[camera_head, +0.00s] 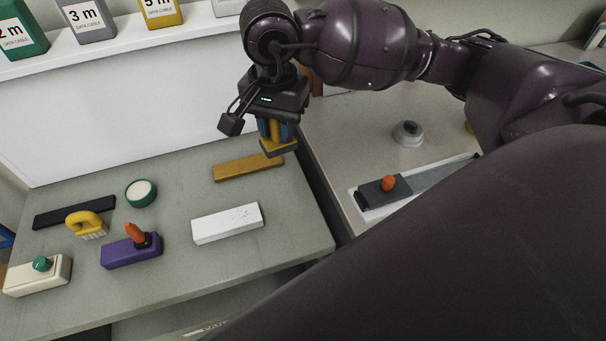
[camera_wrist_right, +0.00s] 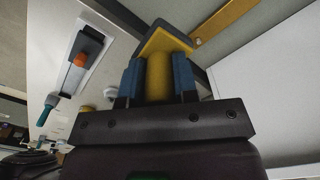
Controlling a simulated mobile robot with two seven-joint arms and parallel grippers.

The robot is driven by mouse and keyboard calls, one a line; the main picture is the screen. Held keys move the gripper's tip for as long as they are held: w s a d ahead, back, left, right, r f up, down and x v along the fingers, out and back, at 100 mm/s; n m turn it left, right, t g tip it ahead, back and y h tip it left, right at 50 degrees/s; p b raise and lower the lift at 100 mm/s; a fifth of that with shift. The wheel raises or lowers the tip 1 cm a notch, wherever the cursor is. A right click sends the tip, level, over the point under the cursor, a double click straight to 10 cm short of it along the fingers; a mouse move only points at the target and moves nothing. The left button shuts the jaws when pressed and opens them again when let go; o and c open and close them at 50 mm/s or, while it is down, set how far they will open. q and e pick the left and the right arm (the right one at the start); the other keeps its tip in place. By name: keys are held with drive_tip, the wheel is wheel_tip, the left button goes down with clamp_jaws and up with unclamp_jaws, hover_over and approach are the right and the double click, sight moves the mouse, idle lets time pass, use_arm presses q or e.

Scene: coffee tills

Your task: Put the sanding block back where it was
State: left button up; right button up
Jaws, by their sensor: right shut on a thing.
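My right gripper (camera_head: 275,130) has blue fingers shut on the yellow handle of the sanding block (camera_head: 278,148). The block is upright, its yellow and dark flat base below the fingers. It overlaps the right end of an ochre bar (camera_head: 240,170) in the head view; I cannot tell whether it touches the bar or the table. In the right wrist view the fingers (camera_wrist_right: 158,80) grip the yellow handle of the sanding block (camera_wrist_right: 160,45), and the ochre bar (camera_wrist_right: 222,20) lies beyond it. My left gripper is not in view.
The grey table (camera_head: 170,285) bears a white block (camera_head: 228,223), a purple block with an orange knob (camera_head: 131,250), a yellow brush (camera_head: 86,222), a green-rimmed round tub (camera_head: 141,193), a black bar (camera_head: 75,212) and a cream box (camera_head: 38,277). A gap separates the right counter (camera_head: 335,125).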

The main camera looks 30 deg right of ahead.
drive_tip(key=shift+s+d+r+n, duration=0.1)
drive_tip(key=shift+s+d+n, duration=0.25)
drive_tip(key=shift+s+n, duration=0.25)
drive_tip(key=shift+d+n, duration=0.3)
drive_tip(key=shift+n, duration=0.4)
drive_tip(key=shift+a, duration=0.2)
drive_tip(key=shift+a+f, duration=0.15)
drive_tip(key=shift+f, duration=0.25)
wheel_tip(320, 180, down, 14)
drive_tip(key=shift+f, duration=0.9)
wheel_tip(320, 180, down, 3)
drive_tip(key=shift+f+p, duration=0.1)
drive_tip(key=shift+p, duration=0.2)
drive_tip(key=shift+f, duration=0.15)
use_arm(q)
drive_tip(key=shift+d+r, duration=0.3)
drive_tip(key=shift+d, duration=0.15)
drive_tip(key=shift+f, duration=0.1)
